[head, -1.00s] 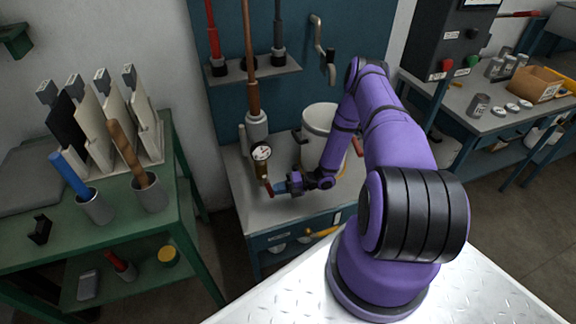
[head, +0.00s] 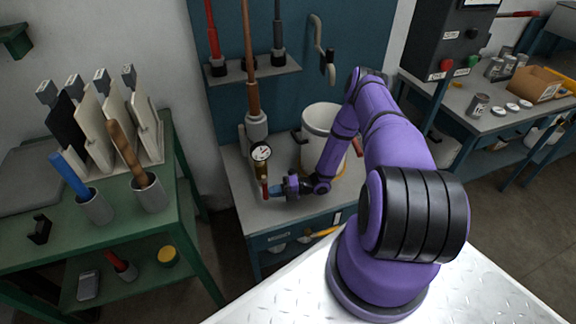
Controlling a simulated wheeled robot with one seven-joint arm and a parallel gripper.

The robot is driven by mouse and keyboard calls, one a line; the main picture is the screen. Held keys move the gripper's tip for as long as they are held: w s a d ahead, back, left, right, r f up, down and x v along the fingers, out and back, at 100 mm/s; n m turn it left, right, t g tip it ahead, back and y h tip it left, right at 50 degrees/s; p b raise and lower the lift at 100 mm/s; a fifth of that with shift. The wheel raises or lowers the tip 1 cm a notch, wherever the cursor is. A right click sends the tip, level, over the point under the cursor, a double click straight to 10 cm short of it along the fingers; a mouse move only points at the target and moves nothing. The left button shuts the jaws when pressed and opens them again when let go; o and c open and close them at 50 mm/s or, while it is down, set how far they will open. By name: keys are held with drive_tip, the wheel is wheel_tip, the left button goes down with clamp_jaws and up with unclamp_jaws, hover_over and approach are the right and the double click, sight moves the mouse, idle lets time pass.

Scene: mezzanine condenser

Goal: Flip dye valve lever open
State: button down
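The dye valve is a brass body (head: 263,171) below a round white-faced gauge (head: 261,152), on a copper pipe (head: 250,60) at the left of the small blue-framed table. Its small red lever (head: 265,189) hangs at the valve's lower end, roughly upright. My gripper (head: 271,191) reaches in from the right, its blue fingertips at or against the lever. The view is too small to show whether the fingers are open, shut or around the lever.
A white pot (head: 322,132) stands just behind my forearm on the table (head: 240,185). A green bench (head: 60,235) with cups and boards is at left. A shelf (head: 255,75) and a crank (head: 321,45) are on the blue panel above. The table's front is mostly clear.

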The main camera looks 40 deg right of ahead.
drive_tip(key=shift+a, duration=0.2)
drive_tip(key=s+a+r, duration=0.1)
drive_tip(key=s+r, duration=0.1)
drive_tip(key=s, duration=0.5)
drive_tip(key=s+a+r, duration=0.2)
drive_tip(key=s+r, duration=0.1)
drive_tip(key=s, duration=0.5)
drive_tip(key=shift+s, duration=0.3)
